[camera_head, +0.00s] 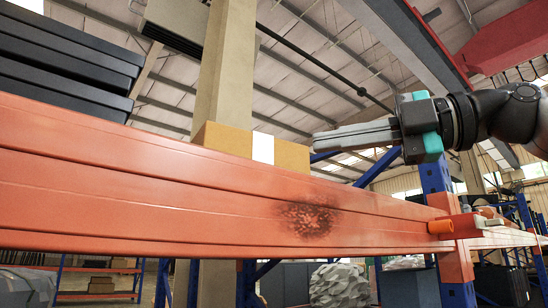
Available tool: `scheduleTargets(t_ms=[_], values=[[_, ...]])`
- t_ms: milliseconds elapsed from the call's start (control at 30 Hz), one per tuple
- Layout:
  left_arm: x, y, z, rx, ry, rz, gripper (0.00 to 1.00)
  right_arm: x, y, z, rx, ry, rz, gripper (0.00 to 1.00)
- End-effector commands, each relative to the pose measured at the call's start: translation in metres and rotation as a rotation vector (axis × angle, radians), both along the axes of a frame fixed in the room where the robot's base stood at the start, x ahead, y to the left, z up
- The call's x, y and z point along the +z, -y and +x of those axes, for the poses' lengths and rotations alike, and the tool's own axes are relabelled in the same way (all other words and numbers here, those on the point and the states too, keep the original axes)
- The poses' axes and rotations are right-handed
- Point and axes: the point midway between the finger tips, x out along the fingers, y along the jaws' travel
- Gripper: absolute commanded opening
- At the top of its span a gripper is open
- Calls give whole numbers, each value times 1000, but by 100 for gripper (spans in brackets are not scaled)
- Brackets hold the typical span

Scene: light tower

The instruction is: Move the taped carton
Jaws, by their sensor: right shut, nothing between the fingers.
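The taped carton (224,139) is a tan box with a white strip of tape down its front. It sits up behind the orange rack beam, which hides its lower part. My right gripper (318,142) comes in from the right with its fingers shut and empty. Its fingertips point left and lie close to the carton's right side. I cannot tell whether they touch it. My left gripper is not in view.
The orange beam (120,185) with a dark scorched patch crosses the view. A blue upright (437,180) stands at its right end, with an orange peg (440,227) nearby. Dark stacked panels (60,60) rise at upper left. A concrete column (226,65) stands behind the carton.

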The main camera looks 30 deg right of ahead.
Motion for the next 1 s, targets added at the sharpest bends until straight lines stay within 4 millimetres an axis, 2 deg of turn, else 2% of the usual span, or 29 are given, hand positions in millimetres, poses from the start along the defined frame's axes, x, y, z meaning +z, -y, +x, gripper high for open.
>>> scheduleTargets(t_ms=[100,400,700,1000], values=[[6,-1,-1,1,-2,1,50,0,-13,20,1,-6,-3,0],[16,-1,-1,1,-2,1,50,0,-40,61,-1,-4,-4,0],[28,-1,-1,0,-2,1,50,1,-32,91,0,-1,-1,0],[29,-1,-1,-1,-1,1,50,0,-30,97,-1,2,-2,0]])
